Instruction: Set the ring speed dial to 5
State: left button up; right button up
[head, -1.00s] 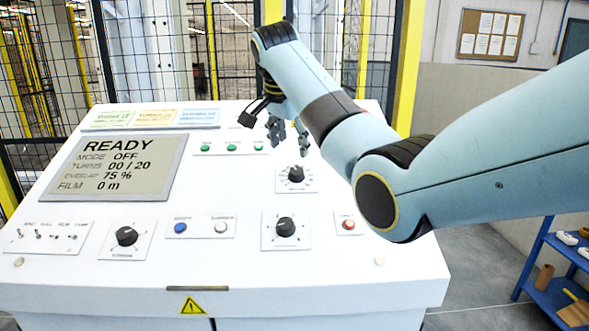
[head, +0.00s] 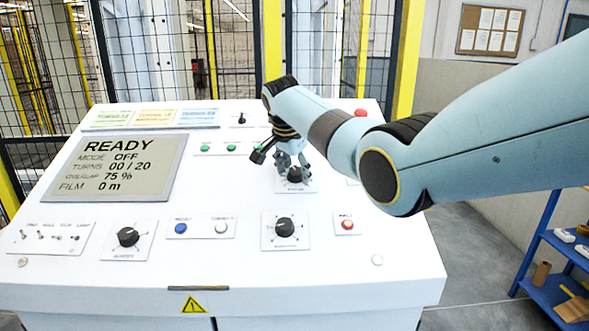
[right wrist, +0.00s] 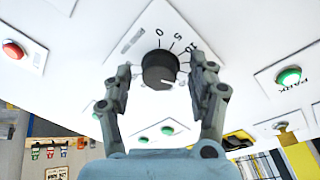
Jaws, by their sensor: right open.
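A black dial (head: 295,175) sits on a white plate in the upper right part of the sloped panel. In the right wrist view the same dial (right wrist: 159,68) shows a scale reading 0, 5 and 10. A pale mark shows on the knob's lower right side, away from the 5. The plate's label is too blurred to read. My right gripper (head: 291,163) is open at the dial. In the right wrist view its fingers (right wrist: 160,75) stand on either side of the knob, with gaps showing. My left gripper is not in view.
Other black dials (head: 285,227) and (head: 128,237) sit lower on the panel. A red button (head: 347,224) is right of the lower dial. Green buttons (head: 231,148) are left of my gripper. The display (head: 120,168) reads READY, mode OFF.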

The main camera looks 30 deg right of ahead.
jog(key=c, duration=1.2)
jog(key=shift+o, duration=0.2)
